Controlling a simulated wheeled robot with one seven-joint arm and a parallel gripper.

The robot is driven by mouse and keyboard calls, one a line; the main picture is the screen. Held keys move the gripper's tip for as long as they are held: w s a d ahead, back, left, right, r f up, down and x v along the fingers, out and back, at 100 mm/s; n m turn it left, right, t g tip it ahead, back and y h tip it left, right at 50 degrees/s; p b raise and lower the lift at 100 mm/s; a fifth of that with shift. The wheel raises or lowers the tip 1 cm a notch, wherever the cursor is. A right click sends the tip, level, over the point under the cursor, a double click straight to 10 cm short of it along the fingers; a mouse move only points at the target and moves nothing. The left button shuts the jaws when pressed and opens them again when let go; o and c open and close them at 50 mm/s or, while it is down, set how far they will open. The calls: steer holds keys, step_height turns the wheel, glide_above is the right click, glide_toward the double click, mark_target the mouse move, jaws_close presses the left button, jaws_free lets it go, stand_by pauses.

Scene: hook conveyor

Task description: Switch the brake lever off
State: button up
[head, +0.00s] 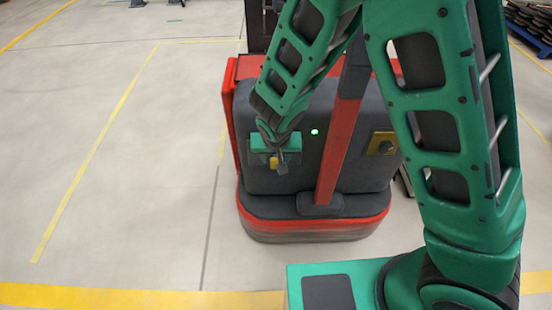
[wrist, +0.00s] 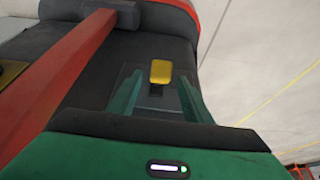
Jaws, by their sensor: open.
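The brake lever (wrist: 160,73) has a yellow handle on a short dark stem, set on a dark plate on the grey machine body. In the wrist view it shows between the tips of my two green fingers, with a gap on each side. My gripper (wrist: 160,92) is open and points at the lever, with no contact that I can make out. In the head view my gripper (head: 275,150) is at the left part of the machine's front. A small yellow patch of the lever (head: 273,162) shows there; the rest is mostly hidden by my gripper.
The red and grey machine (head: 300,180) has a slanting red bar (head: 337,145) right of my gripper. A yellow plate with a dark knob (head: 382,144) sits further right. A small green light (head: 314,132) glows between. The floor to the left is clear.

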steer(key=shift+x, duration=1.1)
